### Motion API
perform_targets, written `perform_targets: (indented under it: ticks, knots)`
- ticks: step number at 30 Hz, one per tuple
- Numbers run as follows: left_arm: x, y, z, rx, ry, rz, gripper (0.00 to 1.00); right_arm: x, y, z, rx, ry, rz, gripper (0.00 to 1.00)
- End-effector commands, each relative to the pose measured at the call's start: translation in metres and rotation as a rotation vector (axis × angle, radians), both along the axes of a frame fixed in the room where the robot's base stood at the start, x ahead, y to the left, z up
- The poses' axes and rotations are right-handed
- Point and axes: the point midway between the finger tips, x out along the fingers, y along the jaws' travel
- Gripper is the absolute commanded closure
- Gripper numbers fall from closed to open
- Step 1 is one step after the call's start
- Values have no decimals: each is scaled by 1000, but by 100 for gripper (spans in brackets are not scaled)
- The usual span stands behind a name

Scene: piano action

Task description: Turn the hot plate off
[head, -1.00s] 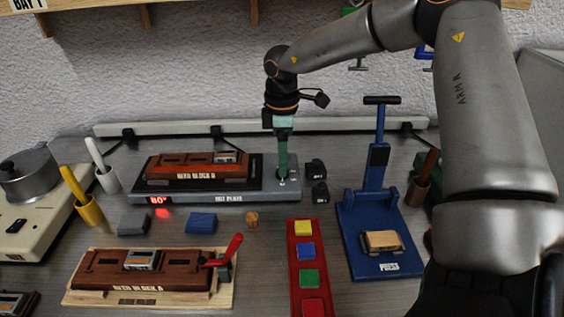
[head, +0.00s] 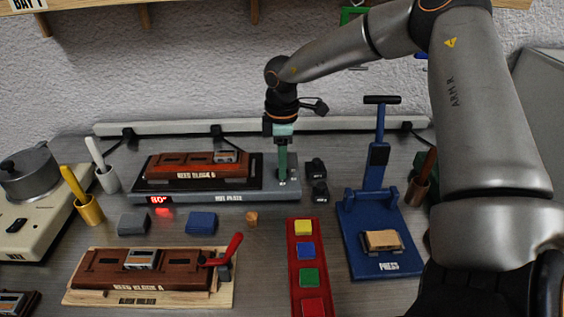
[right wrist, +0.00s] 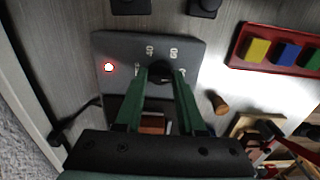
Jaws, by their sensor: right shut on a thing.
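The grey hot plate (head: 215,197) stands at the back of the bench, and its red display (head: 158,199) reads about 80. My right gripper (head: 283,178) points straight down at the right end of the hot plate. In the right wrist view, the green fingers (right wrist: 160,76) are shut on the dark dial knob (right wrist: 160,70). The marks 40 and 60 show beside the knob, and other marks are partly hidden by the fingers. My left gripper is not in view.
A reed block (head: 190,169) lies on the hot plate's dark top. Two small black pieces (head: 318,180) stand right of the plate. The blue press (head: 378,225) stands further right. A red strip with coloured blocks (head: 294,265) and a block holder (head: 80,297) lie in front.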

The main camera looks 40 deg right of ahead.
Motion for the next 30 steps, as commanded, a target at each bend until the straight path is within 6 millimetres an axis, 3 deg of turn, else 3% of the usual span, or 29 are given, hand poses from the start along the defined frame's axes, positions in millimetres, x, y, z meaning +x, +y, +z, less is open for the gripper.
perform_targets:
  ticks: [4, 17, 30]
  knots:
    - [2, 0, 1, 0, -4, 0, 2, 0, 0, 0, -1, -1, 0, 100]
    - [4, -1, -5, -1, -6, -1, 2, 1, 0, -1, -1, -2, 35, 100]
    - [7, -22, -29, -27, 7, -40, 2, 1, 0, -4, -1, -4, 346, 100]
